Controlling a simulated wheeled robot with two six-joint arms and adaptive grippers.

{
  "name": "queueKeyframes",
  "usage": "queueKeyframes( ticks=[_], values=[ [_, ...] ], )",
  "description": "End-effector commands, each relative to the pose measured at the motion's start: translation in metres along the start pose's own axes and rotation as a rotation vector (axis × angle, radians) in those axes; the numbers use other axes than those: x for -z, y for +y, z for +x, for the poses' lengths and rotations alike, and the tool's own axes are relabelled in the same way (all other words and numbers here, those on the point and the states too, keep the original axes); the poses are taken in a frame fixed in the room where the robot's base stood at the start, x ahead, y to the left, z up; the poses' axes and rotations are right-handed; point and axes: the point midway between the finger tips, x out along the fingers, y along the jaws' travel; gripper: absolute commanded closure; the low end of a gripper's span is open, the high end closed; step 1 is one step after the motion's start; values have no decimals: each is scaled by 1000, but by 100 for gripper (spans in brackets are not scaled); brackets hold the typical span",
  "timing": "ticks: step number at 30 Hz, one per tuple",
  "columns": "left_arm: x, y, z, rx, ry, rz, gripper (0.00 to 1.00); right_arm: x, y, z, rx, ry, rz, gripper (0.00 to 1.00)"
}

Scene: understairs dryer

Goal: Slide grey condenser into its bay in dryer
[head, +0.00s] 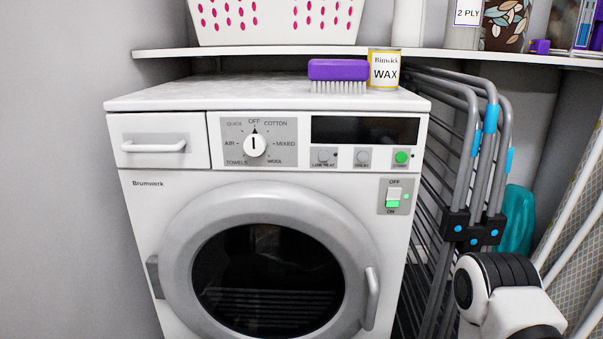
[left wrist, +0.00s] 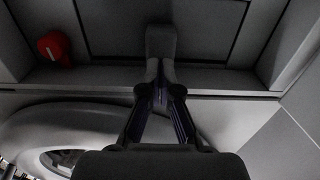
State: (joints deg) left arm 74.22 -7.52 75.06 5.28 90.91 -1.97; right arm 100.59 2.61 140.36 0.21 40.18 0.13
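The grey condenser (left wrist: 205,32) shows in the left wrist view as a dark flat front with a short upright handle (left wrist: 160,40). It stands within the bay's frame (left wrist: 215,78) in the dryer; how deep it sits I cannot tell. My left gripper (left wrist: 160,68) has its fingers drawn together at the handle's near end and appears shut on it. A red knob (left wrist: 54,47) is beside the condenser, at the left. The white dryer (head: 160,225) fills the middle of the head view, its round door closed. The bay is out of the head view. My right gripper is not in view.
A purple brush (head: 338,70) and a wax tin (head: 384,68) stand on the dryer top. A folded drying rack (head: 485,150) leans close on the right, with a teal bottle (head: 517,220) behind it. A shelf (head: 290,51) runs above. A grey wall bounds the left.

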Motion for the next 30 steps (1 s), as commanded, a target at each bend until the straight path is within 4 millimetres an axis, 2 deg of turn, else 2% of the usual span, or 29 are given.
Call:
queueKeyframes(
  ticks=[22,26,30],
  values=[
    [0,0,19,0,0,0,100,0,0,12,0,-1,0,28],
    [1,0,15,0,-1,0,100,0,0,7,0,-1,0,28],
    [4,0,0,0,-3,0,100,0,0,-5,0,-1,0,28]
  ],
)
